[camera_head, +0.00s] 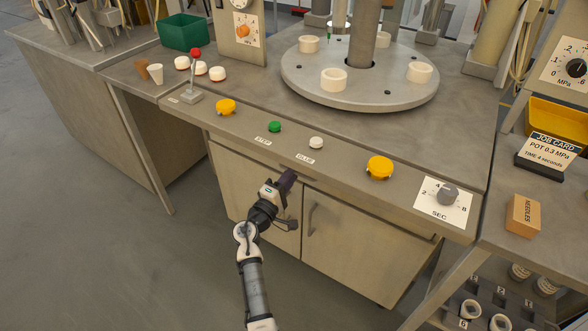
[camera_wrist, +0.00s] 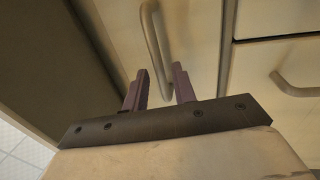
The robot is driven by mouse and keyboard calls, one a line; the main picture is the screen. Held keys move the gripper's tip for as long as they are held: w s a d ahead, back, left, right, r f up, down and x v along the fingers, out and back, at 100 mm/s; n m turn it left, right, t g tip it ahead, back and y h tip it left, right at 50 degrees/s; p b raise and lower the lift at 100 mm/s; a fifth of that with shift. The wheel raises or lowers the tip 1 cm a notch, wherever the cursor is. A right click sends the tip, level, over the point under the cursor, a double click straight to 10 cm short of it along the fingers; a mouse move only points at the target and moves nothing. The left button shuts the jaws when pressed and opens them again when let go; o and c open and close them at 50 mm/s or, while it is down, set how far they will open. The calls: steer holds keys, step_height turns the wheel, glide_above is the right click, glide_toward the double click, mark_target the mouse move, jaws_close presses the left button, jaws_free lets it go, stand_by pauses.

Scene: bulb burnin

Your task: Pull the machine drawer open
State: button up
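The machine (camera_head: 350,150) is a grey bench with a wide cabinet front below its control edge. My gripper (camera_head: 288,178) is at this front, just under the edge, and hides part of it. In the wrist view, my gripper (camera_wrist: 160,70) is open, with two dark fingers apart. A curved metal bar handle (camera_wrist: 150,25) on a beige panel (camera_wrist: 195,35) runs down into the gap between the fingers. The fingers stand on either side of its near end and are not closed on it. The panel looks shut. The drawer handle cannot be made out in the head view.
Below are two cabinet doors; the right one has a handle (camera_head: 311,218). Another handle (camera_wrist: 295,88) shows right of my fingers. Yellow buttons (camera_head: 380,167), a dial (camera_head: 446,195) and a round turntable (camera_head: 360,85) are on top. The floor (camera_head: 130,260) left is clear.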

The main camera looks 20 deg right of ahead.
steer(key=shift+x, duration=1.25)
jaws_close()
